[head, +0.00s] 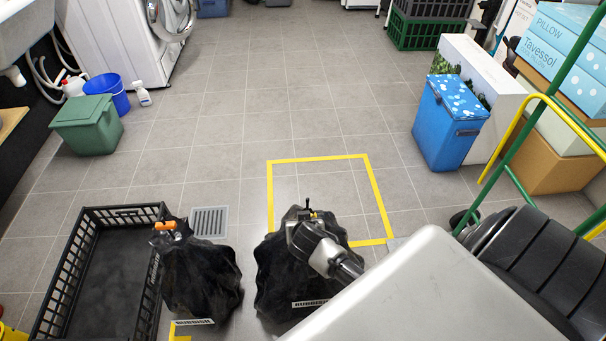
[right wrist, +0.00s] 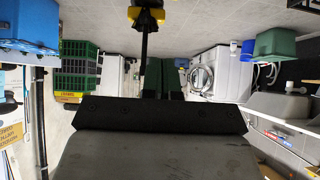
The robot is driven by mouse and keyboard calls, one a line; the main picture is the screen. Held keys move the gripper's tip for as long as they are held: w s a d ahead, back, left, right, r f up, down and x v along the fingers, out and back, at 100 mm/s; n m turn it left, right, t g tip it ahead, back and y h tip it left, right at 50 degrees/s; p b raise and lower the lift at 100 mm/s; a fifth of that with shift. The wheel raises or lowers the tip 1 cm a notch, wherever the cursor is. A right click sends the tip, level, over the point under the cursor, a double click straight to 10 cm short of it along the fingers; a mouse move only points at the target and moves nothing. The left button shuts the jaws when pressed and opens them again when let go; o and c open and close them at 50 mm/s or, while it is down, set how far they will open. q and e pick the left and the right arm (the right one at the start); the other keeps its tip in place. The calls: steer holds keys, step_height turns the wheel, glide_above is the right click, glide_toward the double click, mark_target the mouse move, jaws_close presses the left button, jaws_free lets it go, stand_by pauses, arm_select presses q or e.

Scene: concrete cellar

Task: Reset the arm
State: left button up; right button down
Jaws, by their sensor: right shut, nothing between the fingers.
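My right gripper (head: 297,236) shows in the head view at the end of an arm link from the lower right, over the right black rubbish bag (head: 275,278). It is shut and empty. The bag stands upright at the near edge of the yellow floor square (head: 270,195). A second black bag (head: 200,280) with an orange tie stands beside the black crate (head: 75,250). My left gripper is out of view.
A green bin (head: 88,125) and blue bucket (head: 110,92) stand left, near a washing machine (head: 135,40). A blue bin (head: 447,125), boxes (head: 555,160) and a green-and-yellow trolley frame (head: 540,105) crowd the right. The middle floor is clear.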

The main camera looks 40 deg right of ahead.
stand_by(0.4)
steer(key=s+a+f+n+g+y+p, duration=0.1)
steer(key=s+a+f+n+g+p, duration=0.15)
steer(key=s+f, duration=0.4)
steer(key=s+a+f+n+g+y+p, duration=0.1)
steer(key=s+f+n+y+p, duration=0.2)
steer(key=s+f, duration=0.4)
arm_select(q)
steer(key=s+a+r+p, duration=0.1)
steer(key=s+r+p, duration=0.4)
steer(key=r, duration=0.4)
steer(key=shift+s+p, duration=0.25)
steer(key=shift+p, duration=0.35)
arm_select(e)
steer(key=s+a+f+n+g, duration=0.1)
steer(key=s+f, duration=0.1)
steer(key=s, duration=1)
steer(key=s+a+f+n+g, duration=0.1)
steer(key=s+a+n+g, duration=0.1)
steer(key=s, duration=1)
steer(key=shift+s+f+y, duration=0.3)
steer(key=shift+f, duration=0.05)
steer(key=shift+a+g, duration=0.1)
steer(key=shift+g, duration=0.15)
